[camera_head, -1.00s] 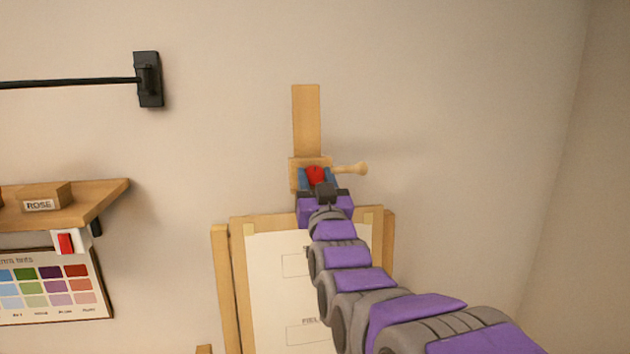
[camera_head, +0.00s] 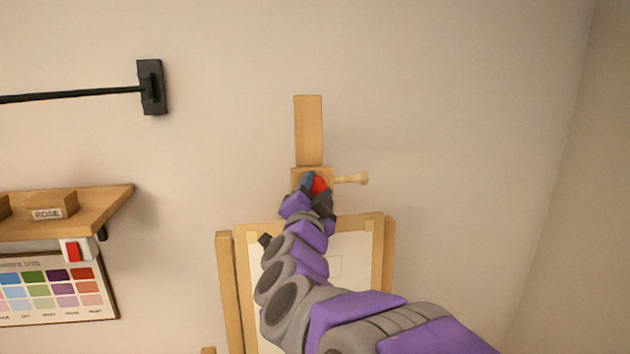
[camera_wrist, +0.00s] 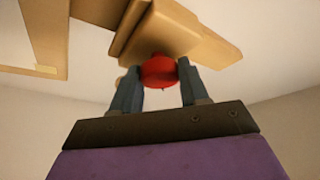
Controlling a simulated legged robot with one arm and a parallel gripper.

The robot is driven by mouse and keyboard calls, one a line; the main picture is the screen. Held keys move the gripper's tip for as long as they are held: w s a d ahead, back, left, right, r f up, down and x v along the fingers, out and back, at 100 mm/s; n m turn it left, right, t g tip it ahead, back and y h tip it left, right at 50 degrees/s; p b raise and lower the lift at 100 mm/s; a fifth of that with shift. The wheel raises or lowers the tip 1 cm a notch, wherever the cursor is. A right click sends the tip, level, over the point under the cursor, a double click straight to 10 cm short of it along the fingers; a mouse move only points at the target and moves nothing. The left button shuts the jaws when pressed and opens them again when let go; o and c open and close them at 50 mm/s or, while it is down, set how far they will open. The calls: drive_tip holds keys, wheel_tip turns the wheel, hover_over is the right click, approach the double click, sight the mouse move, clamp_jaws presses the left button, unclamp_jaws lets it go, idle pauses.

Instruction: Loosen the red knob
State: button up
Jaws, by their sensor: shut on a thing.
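The red knob (camera_head: 319,186) sits on the front of a wooden block (camera_head: 299,176) on the easel's upright mast. My gripper (camera_head: 316,190) is at the knob, with its two blue-grey fingers shut on it, one on each side. In the wrist view the red knob (camera_wrist: 160,71) lies between the fingertips of my gripper (camera_wrist: 159,78), against the wooden block (camera_wrist: 165,35). In the head view the fingers and wrist are tilted and cover part of the knob and block.
A wooden peg (camera_head: 352,179) sticks out to the right of the block. Below is the easel's board with a sheet (camera_head: 348,250). At left are a shelf (camera_head: 105,210), a colour chart (camera_head: 60,289) and a black wall bracket (camera_head: 152,88). The wall at right is clear.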

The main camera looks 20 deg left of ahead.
drive_tip(key=m+h+p, duration=0.1)
drive_tip(key=m, duration=0.1)
drive_tip(key=m+g+h+p, duration=0.1)
drive_tip(key=m, duration=0.1)
drive_tip(key=m+p, duration=0.1)
drive_tip(key=p, duration=0.1)
drive_tip(key=shift+r+m+g+h, duration=0.3)
drive_tip(key=shift+r+m+h, duration=0.05)
drive_tip(key=shift+m+h, duration=0.05)
drive_tip(key=shift+f+m+g+p, duration=0.15)
drive_tip(key=shift+m+g+p, duration=0.35)
drive_tip(key=shift+m, duration=0.3)
drive_tip(key=o, duration=1)
drive_tip(key=shift+s, duration=0.6)
drive_tip(key=s, duration=0.5)
drive_tip(key=s+b, duration=0.1)
drive_tip(key=s, duration=0.4)
drive_tip(key=s+d+b, duration=0.1)
drive_tip(key=s, duration=0.5)
